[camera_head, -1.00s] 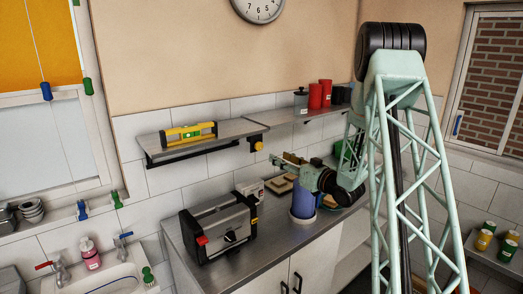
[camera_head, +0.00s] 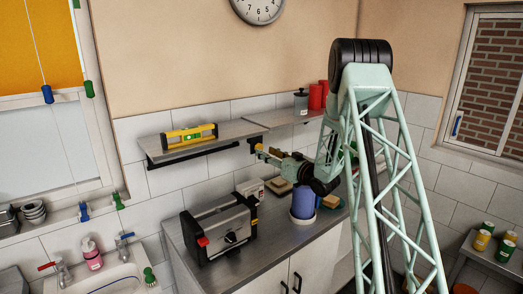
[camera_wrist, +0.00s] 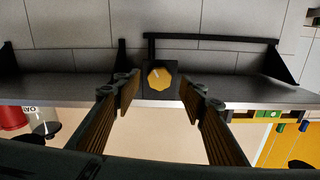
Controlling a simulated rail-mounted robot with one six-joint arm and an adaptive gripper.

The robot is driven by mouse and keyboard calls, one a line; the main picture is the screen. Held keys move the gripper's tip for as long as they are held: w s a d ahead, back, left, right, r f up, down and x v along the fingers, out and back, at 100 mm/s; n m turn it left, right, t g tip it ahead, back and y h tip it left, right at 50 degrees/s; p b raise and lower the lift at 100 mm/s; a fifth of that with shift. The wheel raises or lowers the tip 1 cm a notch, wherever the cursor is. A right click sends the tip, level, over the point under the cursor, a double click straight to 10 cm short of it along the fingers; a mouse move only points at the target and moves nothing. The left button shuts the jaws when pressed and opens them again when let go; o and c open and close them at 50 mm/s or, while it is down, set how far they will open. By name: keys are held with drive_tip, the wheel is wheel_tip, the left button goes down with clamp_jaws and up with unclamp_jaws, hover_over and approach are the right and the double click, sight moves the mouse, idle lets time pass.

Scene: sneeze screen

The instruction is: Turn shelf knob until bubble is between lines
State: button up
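The yellow shelf knob (camera_wrist: 160,77) sits on a dark block at the shelf's bracket, centred in the wrist view. My gripper (camera_wrist: 158,86) is open, with one finger on each side of the knob and a gap showing on both sides. In the head view my gripper (camera_head: 268,154) is right at the knob's end of the shelf and partly covers the knob. The left shelf (camera_head: 229,130) carries a yellow spirit level (camera_head: 189,135) with a green vial. The bubble and lines are too small to make out.
A second shelf (camera_head: 284,118) with a grey jar (camera_head: 301,102) and red canisters (camera_head: 319,96) adjoins on the right. Below are a toaster (camera_head: 221,228), a white mug (camera_head: 251,189) and a blue container (camera_head: 303,202) on the counter (camera_head: 270,243).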

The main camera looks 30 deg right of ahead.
sight(259, 148)
drive_tip(key=shift+p+x, duration=0.4)
drive_tip(key=shift+x, duration=1.65)
drive_tip(key=shift+c, duration=0.2)
drive_tip(key=c, duration=0.8)
